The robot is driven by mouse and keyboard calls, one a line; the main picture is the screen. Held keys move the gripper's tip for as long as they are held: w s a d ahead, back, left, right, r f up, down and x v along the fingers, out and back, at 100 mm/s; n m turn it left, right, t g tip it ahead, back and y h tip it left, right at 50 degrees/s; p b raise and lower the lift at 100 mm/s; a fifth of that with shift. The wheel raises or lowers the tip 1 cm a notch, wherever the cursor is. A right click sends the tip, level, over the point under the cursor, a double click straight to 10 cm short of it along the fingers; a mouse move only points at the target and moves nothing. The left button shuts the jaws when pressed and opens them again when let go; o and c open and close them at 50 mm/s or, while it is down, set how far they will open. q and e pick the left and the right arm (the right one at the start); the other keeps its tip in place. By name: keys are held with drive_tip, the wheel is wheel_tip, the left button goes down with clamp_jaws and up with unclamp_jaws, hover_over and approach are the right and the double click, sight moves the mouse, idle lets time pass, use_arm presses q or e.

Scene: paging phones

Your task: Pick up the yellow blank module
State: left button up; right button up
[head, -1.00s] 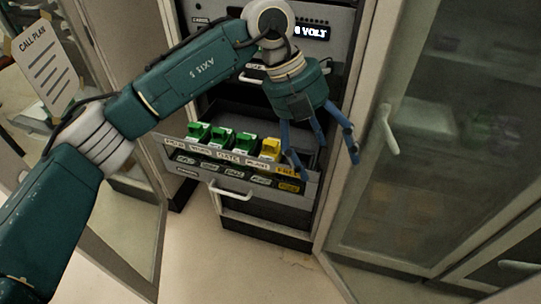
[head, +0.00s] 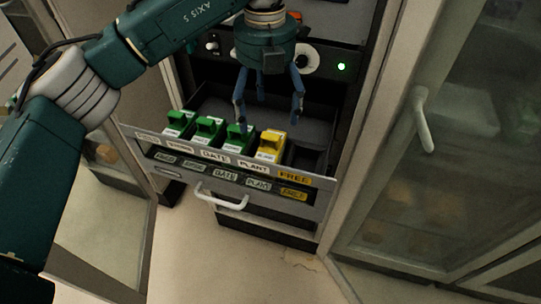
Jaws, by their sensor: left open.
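The yellow blank module (head: 270,146) stands in the open drawer (head: 225,160), at the right end of a row of green modules (head: 208,131). It is behind the label reading PLANT. The slot to its right, behind the yellow FREE label, looks empty. My left gripper (head: 269,116) points down above the drawer with its blue fingers spread, open and empty. Its fingertips are just above and behind the yellow module, apart from it as far as I can see. My right gripper is not in view.
The drawer front has a white handle (head: 222,198). A rack panel with a green light (head: 341,67) stands behind my gripper. A glass cabinet door with a handle (head: 421,118) is at the right. The floor in front is clear.

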sight(266, 134)
use_arm(q)
wheel_tip(266, 134, down, 4)
drive_tip(key=shift+p, duration=0.65)
drive_tip(key=shift+s+f, duration=0.15)
drive_tip(key=shift+f, duration=0.45)
drive_tip(key=shift+f+p, duration=0.35)
drive_tip(key=shift+p, duration=0.1)
drive_tip(key=f+p, duration=0.1)
drive_tip(key=f, duration=0.2)
drive_tip(key=shift+w+a+f+p, duration=0.1)
drive_tip(key=shift+w+f+p, duration=0.1)
drive_tip(key=shift+f+p, duration=0.2)
drive_tip(key=shift+f, duration=0.4)
drive_tip(key=c, duration=1.3)
